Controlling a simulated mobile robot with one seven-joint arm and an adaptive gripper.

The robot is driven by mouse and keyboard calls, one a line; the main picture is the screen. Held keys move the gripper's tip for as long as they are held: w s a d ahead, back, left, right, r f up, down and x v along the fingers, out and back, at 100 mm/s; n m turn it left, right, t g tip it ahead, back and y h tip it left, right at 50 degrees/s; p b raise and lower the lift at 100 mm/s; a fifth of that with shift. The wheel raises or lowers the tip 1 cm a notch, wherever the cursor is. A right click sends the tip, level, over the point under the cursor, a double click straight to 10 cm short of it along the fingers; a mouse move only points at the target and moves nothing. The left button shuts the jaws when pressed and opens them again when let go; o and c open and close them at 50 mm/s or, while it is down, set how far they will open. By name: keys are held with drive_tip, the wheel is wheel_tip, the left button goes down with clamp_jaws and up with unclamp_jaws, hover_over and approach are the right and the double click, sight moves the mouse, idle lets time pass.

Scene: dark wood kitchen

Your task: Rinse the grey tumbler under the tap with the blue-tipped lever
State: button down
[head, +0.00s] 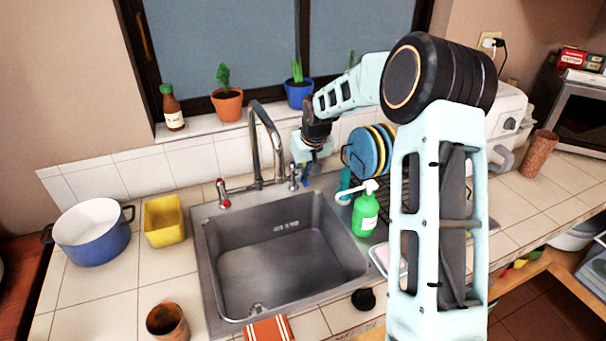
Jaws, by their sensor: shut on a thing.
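The tap (256,150) stands behind the steel sink, its tall spout bent over the basin. Its left lever (222,193) has a red tip. Its right lever (294,177) stands beside my gripper (308,168), and a small patch of blue shows just there. My gripper is at the far right of the tap, small and partly hidden by its own body; it appears shut on the right lever. The sink (280,245) looks empty, and no running water shows. I do not see a grey tumbler.
A green soap bottle (365,213) and a rack of plates (366,152) stand right of the sink. A blue pot (92,236), yellow tub (164,221) and rusty brown cup (168,322) stand left. Potted plants line the sill behind.

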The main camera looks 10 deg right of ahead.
drive_tip(key=shift+w+d+n+g+y+p, duration=0.15)
drive_tip(key=shift+w+d+n+y+p, duration=0.1)
drive_tip(key=shift+d+n+p, duration=0.35)
drive_tip(key=shift+w+d+n+g+y+p, duration=0.15)
drive_tip(key=shift+d+n+y+p, duration=0.15)
drive_tip(key=shift+n, duration=0.5)
drive_tip(key=c, duration=2)
unclamp_jaws()
drive_tip(key=shift+s+d+r, duration=0.1)
drive_tip(key=shift+r, duration=0.05)
drive_tip(key=v, duration=1.1)
drive_tip(key=shift+s+r, duration=0.25)
drive_tip(key=shift+r, duration=0.1)
drive_tip(key=shift+o, duration=0.3)
